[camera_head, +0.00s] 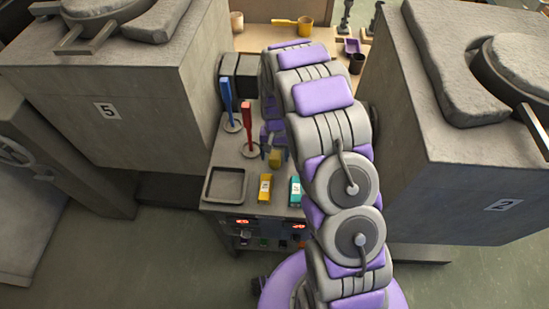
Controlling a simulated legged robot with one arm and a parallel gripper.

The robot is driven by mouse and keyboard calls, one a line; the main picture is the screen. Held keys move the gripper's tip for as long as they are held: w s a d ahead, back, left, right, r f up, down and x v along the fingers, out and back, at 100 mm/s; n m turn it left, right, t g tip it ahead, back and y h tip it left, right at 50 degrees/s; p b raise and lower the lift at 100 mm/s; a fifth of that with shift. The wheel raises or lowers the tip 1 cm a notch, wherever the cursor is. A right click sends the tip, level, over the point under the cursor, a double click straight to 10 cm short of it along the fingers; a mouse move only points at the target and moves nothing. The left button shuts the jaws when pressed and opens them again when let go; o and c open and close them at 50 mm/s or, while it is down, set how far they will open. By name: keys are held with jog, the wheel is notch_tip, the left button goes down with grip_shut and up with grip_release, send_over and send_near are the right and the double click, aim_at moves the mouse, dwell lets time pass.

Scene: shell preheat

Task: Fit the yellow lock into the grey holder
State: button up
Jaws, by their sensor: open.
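A small yellow block (275,158) stands on the grey cart top, just beneath my gripper (270,143). A flat yellow piece with a white label (265,188) lies nearer the front edge. I cannot tell which of the two is the yellow lock. My gripper hangs over the cart, partly hidden behind my arm. It is open, and I cannot tell whether its fingers touch the yellow block. A shallow grey square tray (207,185) is at the cart's front left. No other grey holder can be clearly made out; my arm hides the cart's right part.
A blue upright (227,101) and a red upright (247,125) stand on round bases left of my gripper. A teal labelled piece (295,191) lies front right. Large grey blocks marked 5 (105,111) and 2 (502,206) flank the cart (222,148). Cups stand on a back table.

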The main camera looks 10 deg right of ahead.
aim_at(275, 151)
jog(key=r, duration=0.4)
jog(key=w+r+p, duration=0.1)
jog(key=r, duration=0.2)
jog(key=shift+w+d, duration=0.1)
jog(key=shift+d, duration=0.1)
jog(key=shift+r, duration=0.45)
jog(key=shift+s+r, duration=0.2)
jog(key=shift+r, duration=0.15)
jog(key=s+r+n, duration=0.2)
jog(key=s+r, duration=1.6)
jog(key=s, duration=0.8)
jog(key=s+r+n, duration=0.1)
jog(key=s+r, duration=0.1)
jog(key=s, duration=0.8)
jog(key=shift+d+r+n+h, duration=0.3)
jog(key=shift+d, duration=0.05)
